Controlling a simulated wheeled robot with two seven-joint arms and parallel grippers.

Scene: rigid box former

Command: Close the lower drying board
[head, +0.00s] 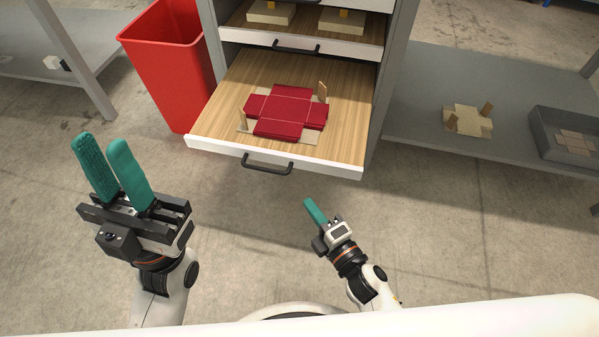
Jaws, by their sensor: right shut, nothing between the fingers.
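The lower drying board (345,135) is a wooden drawer with a white front, pulled well out of the grey cabinet. A black bar handle (267,164) sits on its front. A red cross-shaped box blank (286,110) lies on the board with small tan pieces standing at two of its sides. My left gripper (100,160) has teal fingers that stand apart, empty, left of the board and nearer to me. My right gripper (314,211) has its teal fingers together with nothing between them, below and right of the handle, not touching it.
An upper board (305,47) with its own handle is pulled out less and holds tan pieces. A red bin (168,65) stands left of the cabinet. A grey shelf (420,130) on the right holds a tan blank (466,121) and a grey tray (565,140). The floor before the board is clear.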

